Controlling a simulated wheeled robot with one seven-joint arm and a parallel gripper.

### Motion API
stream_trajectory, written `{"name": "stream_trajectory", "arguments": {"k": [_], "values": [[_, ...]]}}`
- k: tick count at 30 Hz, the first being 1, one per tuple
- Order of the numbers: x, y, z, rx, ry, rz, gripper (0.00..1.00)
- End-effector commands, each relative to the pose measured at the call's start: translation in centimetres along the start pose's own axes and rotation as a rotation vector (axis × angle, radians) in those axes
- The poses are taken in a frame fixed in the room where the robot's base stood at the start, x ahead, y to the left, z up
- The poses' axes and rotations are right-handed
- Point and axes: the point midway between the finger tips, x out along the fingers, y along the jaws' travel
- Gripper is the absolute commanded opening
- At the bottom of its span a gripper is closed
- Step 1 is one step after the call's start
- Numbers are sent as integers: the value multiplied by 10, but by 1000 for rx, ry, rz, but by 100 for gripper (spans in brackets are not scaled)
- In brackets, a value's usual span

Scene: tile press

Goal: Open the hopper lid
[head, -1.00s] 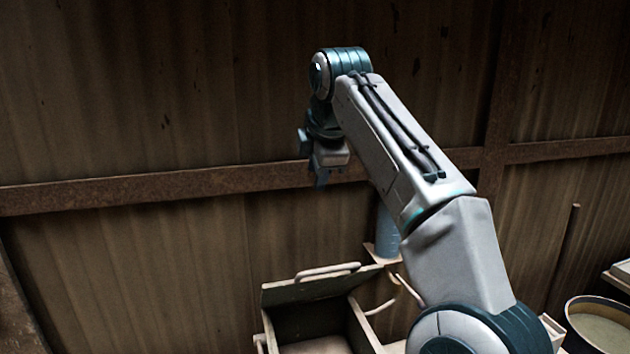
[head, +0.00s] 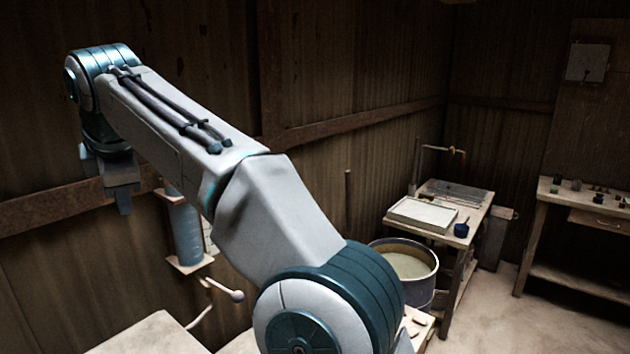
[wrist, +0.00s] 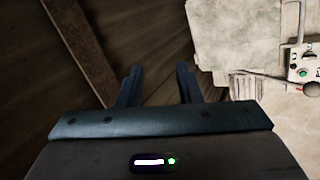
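My gripper (wrist: 158,86) is in the wrist view with its two fingers apart and nothing between them. In the head view my gripper (head: 123,200) hangs at the left, in front of the wall. The open hopper box and its raised, handled lid from the earlier head frame are not clearly seen now. A pale flat surface (head: 150,336) shows at the lower left edge of the head view. I cannot tell whether it is the hopper lid. A pale slab (wrist: 235,40) fills the upper right of the wrist view, apart from the fingers; its identity is also unclear.
A blue cylinder (head: 185,232) is mounted by the wall, with a round-ended lever (head: 236,295) below it. A round drum (head: 432,276) and a bench (head: 474,205) stand to the right. A control box (wrist: 303,66) with a green button shows in the wrist view. Floor is clear at far right.

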Motion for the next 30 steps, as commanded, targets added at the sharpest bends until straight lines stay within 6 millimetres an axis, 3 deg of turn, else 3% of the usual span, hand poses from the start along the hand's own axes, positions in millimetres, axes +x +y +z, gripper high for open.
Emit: {"name": "stream_trajectory", "arguments": {"k": [8,14,23,30], "values": [[0,-54,85,323,-133,-13,32],[2,-109,147,592,-219,-18,32],[5,-222,230,1051,-331,-5,32],[11,-332,275,1455,-397,24,32]]}}
